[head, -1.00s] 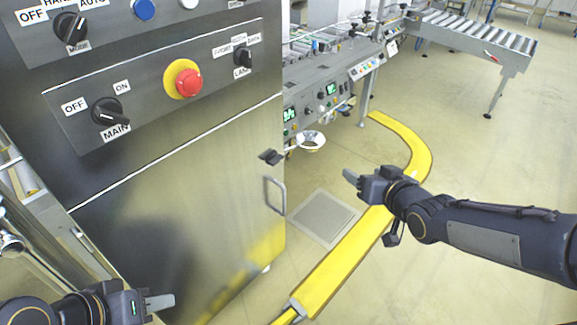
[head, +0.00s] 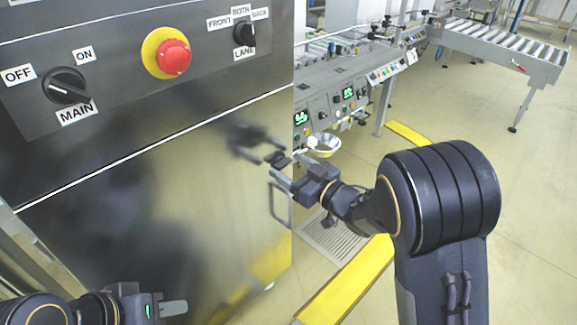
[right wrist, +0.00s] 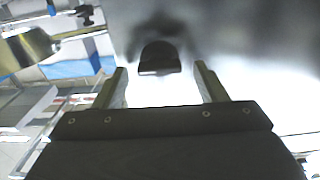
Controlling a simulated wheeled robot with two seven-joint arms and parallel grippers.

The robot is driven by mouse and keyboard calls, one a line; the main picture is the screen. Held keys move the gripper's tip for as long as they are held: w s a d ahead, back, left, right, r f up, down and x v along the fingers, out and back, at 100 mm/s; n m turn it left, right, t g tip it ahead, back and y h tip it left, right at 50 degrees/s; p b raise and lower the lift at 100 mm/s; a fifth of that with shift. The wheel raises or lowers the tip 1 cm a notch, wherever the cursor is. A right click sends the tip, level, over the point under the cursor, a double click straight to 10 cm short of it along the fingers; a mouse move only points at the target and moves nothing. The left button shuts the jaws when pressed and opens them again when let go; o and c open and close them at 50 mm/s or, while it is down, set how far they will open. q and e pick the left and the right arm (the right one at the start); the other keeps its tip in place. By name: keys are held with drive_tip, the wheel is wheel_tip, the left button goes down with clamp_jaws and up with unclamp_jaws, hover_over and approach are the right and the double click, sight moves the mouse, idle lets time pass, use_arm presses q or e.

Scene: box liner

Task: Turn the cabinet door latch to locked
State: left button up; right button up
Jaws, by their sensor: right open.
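The steel cabinet door (head: 215,215) fills the left of the head view. Its small black latch (head: 279,159) sits near the door's right edge, above the handle (head: 280,205). My right gripper (head: 287,168) is open in front of the latch, with its fingertips close to it. In the right wrist view the dark latch (right wrist: 160,57) lies just beyond and between the two separated fingers (right wrist: 164,80); I cannot tell whether they touch it. My left gripper (head: 170,309) is at the lower left, away from the latch; its jaw state is unclear.
Above the door is a panel with a MAIN switch (head: 66,86), a red emergency stop button (head: 173,57) and a LANE switch (head: 244,33). A machine with green displays (head: 330,105) stands behind, near a white bowl (head: 322,144). Yellow floor edging (head: 350,282) runs beside the cabinet.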

drive_tip(key=shift+w+a, duration=0.4)
drive_tip(key=shift+c, duration=0.2)
